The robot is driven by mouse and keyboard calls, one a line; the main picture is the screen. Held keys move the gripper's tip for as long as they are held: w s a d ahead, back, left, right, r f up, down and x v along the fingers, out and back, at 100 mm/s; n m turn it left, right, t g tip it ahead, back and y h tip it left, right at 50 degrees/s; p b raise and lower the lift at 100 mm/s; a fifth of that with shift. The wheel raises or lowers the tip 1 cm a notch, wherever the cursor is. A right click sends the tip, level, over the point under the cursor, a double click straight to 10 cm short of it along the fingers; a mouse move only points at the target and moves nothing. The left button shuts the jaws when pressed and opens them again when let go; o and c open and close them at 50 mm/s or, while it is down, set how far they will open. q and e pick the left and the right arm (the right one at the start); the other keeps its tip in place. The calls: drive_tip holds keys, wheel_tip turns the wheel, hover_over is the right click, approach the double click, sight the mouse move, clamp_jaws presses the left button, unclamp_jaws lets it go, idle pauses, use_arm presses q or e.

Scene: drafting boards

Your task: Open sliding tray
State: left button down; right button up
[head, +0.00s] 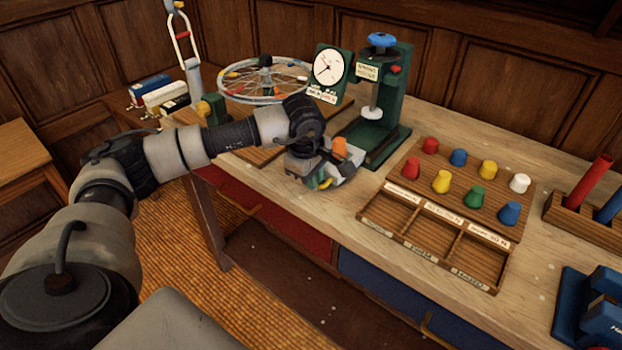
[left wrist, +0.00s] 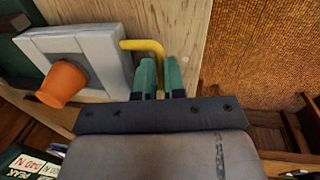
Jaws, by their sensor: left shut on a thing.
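The sliding tray (left wrist: 108,57) is a pale grey block with an orange cup-like piece (left wrist: 62,83) on top and a yellow bent handle (left wrist: 143,44). In the head view the tray (head: 347,170) is at the front left of the green press stand (head: 385,140), partly hidden by my gripper. My left gripper (left wrist: 160,78) has its green fingers close together around the end of the yellow handle. It also shows in the head view (head: 318,180), near the table's front edge. My right gripper is not in view.
Right of the stand is a wooden rack (head: 432,235) with coloured pegs behind empty compartments. A dial gauge (head: 328,66) and a spoked wheel (head: 262,80) stand behind my left arm. A blue device (head: 590,308) is at the right. Red and blue drawers are under the tabletop.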

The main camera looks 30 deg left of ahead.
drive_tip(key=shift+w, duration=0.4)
use_arm(q)
drive_tip(key=c, duration=1.2)
unclamp_jaws()
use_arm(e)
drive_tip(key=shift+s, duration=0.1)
use_arm(q)
drive_tip(key=shift+r, duration=0.3)
wheel_tip(320, 180, up, 10)
drive_tip(key=s, duration=0.2)
drive_tip(key=shift+b, duration=0.45)
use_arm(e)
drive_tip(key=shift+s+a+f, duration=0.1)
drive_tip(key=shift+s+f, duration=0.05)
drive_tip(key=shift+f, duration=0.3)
